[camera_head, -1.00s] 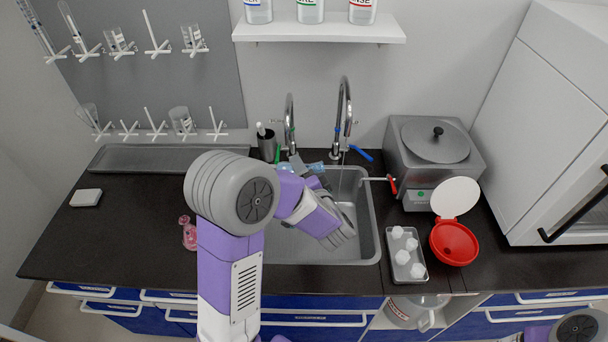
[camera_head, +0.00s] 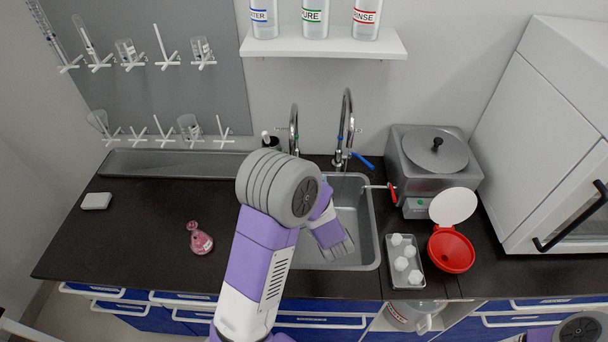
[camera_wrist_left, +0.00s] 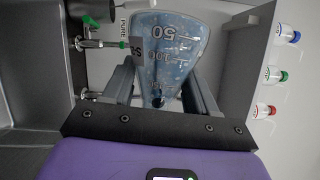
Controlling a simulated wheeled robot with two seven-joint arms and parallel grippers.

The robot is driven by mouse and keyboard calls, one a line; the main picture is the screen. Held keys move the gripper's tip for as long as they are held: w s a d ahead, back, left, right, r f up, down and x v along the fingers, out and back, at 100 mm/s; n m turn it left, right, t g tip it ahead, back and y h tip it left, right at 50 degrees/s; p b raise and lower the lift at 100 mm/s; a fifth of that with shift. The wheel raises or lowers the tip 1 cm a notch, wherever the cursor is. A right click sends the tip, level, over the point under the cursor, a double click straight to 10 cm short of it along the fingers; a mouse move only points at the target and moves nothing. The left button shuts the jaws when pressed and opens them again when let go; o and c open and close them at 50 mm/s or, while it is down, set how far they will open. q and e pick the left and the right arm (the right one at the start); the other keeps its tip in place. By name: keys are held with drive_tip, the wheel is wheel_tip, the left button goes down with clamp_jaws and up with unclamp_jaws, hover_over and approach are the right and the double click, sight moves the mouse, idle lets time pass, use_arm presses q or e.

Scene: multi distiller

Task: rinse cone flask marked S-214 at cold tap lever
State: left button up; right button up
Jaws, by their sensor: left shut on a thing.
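In the left wrist view, my left gripper (camera_wrist_left: 160,82) is shut on a clear, bluish cone flask (camera_wrist_left: 175,45). Its narrow end is between the fingers and its wide end points away from my palm. In the head view my left arm hides this gripper and flask. The cold tap lever (camera_head: 364,160), blue, is beside the tall right tap (camera_head: 346,120). A red lever (camera_head: 392,193) is at the sink's right. My right gripper is not visible.
The sink (camera_head: 368,235) lies under my left arm. A pink flask (camera_head: 200,240) stands on the counter at left. At right are a tray with white pieces (camera_head: 412,284), an open red container (camera_head: 452,250) and a grey bath (camera_head: 435,165). The left counter is mostly clear.

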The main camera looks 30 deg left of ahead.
use_arm(q)
drive_tip(key=shift+w+d+r+m+t+y+p, duration=0.1)
drive_tip(key=shift+r+m+t+y+p, duration=0.2)
drive_tip(key=shift+m+p, duration=0.6)
drive_tip(key=shift+d+r+m+t+y+p, duration=0.1)
drive_tip(key=shift+r+m+t+p, duration=0.3)
drive_tip(key=shift+m+p, duration=0.45)
drive_tip(key=shift+w+d+r+m+t+p, duration=0.15)
drive_tip(key=shift+m+t+p, duration=0.3)
drive_tip(key=shift+m, duration=0.55)
drive_tip(key=shift+r+m+t+p, duration=0.2)
drive_tip(key=shift+m+p, duration=0.3)
drive_tip(key=shift+m, duration=0.45)
